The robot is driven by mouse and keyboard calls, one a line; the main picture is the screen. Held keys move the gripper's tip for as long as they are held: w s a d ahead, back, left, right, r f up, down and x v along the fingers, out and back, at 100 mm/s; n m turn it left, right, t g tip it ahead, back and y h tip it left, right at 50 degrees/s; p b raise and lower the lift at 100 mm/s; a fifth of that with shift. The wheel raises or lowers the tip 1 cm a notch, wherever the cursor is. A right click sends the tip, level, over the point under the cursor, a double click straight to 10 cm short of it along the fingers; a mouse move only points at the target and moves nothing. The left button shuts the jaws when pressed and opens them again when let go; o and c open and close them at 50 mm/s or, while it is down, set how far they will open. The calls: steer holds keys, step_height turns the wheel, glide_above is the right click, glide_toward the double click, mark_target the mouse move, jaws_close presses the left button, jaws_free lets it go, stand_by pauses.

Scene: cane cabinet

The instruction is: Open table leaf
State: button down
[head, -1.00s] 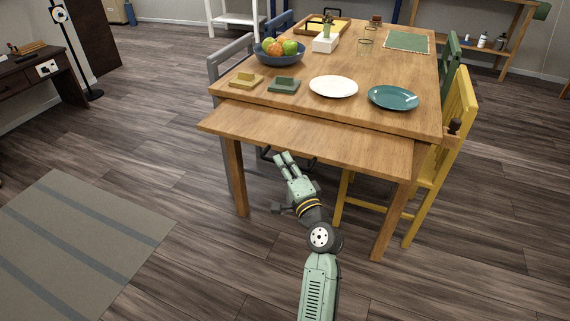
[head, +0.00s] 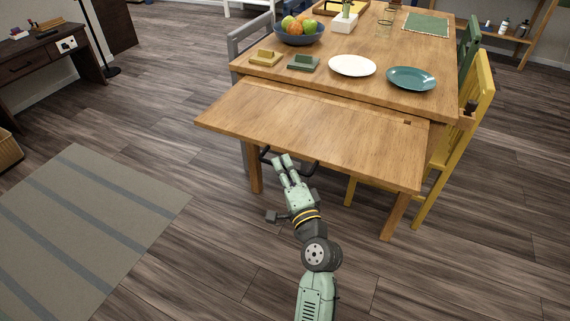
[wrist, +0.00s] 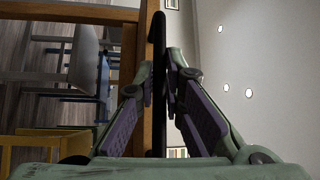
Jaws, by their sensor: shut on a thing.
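The wooden table leaf (head: 315,132) sticks out from the near end of the wooden table (head: 440,98), just below the tabletop. A dark bar handle (head: 308,170) shows under the leaf's front edge. My gripper (head: 281,160) is at this handle, below the leaf edge, and shut on it. In the wrist view my gripper's fingers (wrist: 160,95) close on the dark handle bar (wrist: 158,60), which runs upright in the picture beside the leaf's wooden edge. The fingertips partly hide the bar.
A blue fruit bowl (head: 300,34), a white plate (head: 352,66) and a teal plate (head: 411,78) stand on the tabletop. A yellow chair (head: 482,85) is at the right side. A striped rug (head: 85,225) lies on the left; the floor before the leaf is clear.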

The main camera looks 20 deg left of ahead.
steer(key=shift+s+a+f, duration=0.1)
steer(key=shift+s+f, duration=0.05)
steer(key=shift+s, duration=0.05)
steer(key=c, duration=1.7)
jaws_free()
steer(key=shift+r, duration=0.25)
